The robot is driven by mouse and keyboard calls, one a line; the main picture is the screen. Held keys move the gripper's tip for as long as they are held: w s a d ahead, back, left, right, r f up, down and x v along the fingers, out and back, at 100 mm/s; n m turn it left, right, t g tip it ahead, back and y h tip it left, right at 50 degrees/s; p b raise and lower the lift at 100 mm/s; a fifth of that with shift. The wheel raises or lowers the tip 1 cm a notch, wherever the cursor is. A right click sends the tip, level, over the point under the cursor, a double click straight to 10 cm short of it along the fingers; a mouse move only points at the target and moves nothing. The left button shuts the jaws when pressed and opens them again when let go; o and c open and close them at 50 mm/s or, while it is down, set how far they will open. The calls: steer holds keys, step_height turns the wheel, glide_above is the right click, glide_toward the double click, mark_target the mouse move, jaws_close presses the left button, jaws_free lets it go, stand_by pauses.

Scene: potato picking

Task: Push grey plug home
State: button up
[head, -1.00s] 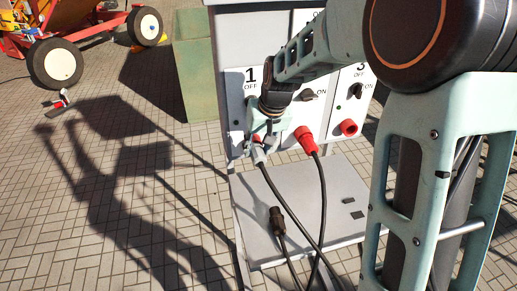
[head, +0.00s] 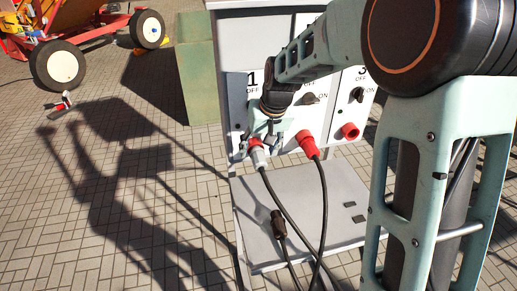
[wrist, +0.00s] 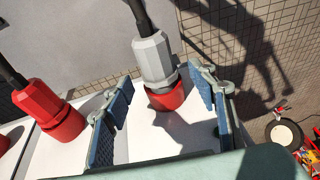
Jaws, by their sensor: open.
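The grey plug (head: 258,157) sits at the red socket (head: 253,142) under the number 1 on the cabinet front, its black cable hanging down. In the wrist view the grey plug (wrist: 154,58) lines up with the red socket (wrist: 166,98) and meets it; I cannot tell how deep it sits. My gripper (head: 266,136) is in front of the cabinet at this socket. In the wrist view its two blue-padded fingers (wrist: 161,98) stand apart on either side of the plug and socket, with visible gaps, holding nothing.
A red plug (head: 309,143) with a black cable is in the middle outlet. The right outlet (head: 350,131) is a bare red socket. A dark connector (head: 277,222) lies over the grey shelf (head: 330,190) below. A green box (head: 198,70) stands left of the cabinet.

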mark_target(266, 162)
steer(key=v, duration=1.1)
steer(key=shift+r, duration=0.3)
